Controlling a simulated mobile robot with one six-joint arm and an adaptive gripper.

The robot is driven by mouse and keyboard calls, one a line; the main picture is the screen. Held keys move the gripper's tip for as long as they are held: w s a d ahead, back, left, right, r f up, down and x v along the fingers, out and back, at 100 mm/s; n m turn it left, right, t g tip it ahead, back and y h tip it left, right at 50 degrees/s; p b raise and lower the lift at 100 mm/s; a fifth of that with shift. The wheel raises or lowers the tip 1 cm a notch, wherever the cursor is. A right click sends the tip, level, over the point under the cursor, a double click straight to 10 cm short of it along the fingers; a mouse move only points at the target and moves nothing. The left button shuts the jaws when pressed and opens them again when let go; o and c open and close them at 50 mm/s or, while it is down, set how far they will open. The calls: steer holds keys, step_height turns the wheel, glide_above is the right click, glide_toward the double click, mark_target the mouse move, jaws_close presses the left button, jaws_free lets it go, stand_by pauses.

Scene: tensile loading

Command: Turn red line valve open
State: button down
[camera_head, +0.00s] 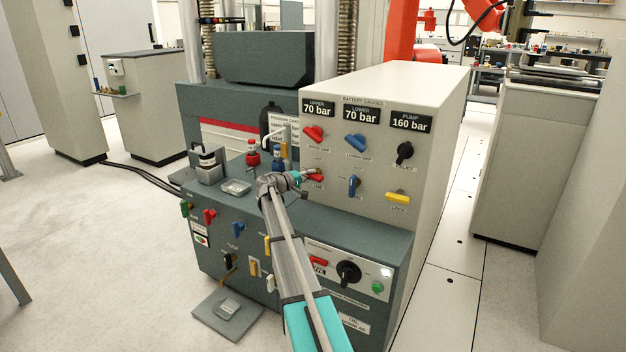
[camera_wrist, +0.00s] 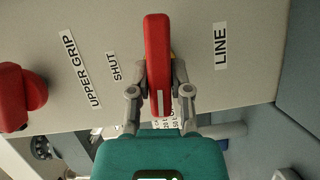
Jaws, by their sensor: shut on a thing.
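The red line valve handle (camera_head: 317,179) is on the panel's left column, below the red upper grip valve (camera_head: 313,133). In the wrist view the red handle (camera_wrist: 157,50) stands lengthwise up the picture, between a "SHUT" label (camera_wrist: 114,67) and a "LINE" label (camera_wrist: 220,46). My gripper (camera_wrist: 160,88) is closed with one finger on each side of the handle. In the head view my gripper (camera_head: 306,176) reaches the panel at this handle and partly hides it. The upper grip valve (camera_wrist: 22,96) also shows at the left of the wrist view.
The blue lower valve (camera_head: 356,142), blue lower line valve (camera_head: 354,186), black pump knob (camera_head: 404,152) and yellow lever (camera_head: 397,197) sit to the right. Red and blue fittings (camera_head: 252,153) stand on the ledge to the left. Gauges read 70, 70 and 160 bar.

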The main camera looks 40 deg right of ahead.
steer(key=shift+w+a+f+n+h+b, duration=0.15)
steer(key=shift+w+n+h+b, duration=0.2)
steer(key=shift+n, duration=0.45)
steer(key=shift+s, duration=0.1)
steer(key=c, duration=0.6)
jaws_free()
steer(key=shift+o, duration=0.2)
steer(key=shift+s, duration=0.1)
steer(key=shift+s, duration=0.1)
steer(key=shift+a, duration=0.7)
steer(key=a, duration=1)
steer(key=shift+a, duration=0.2)
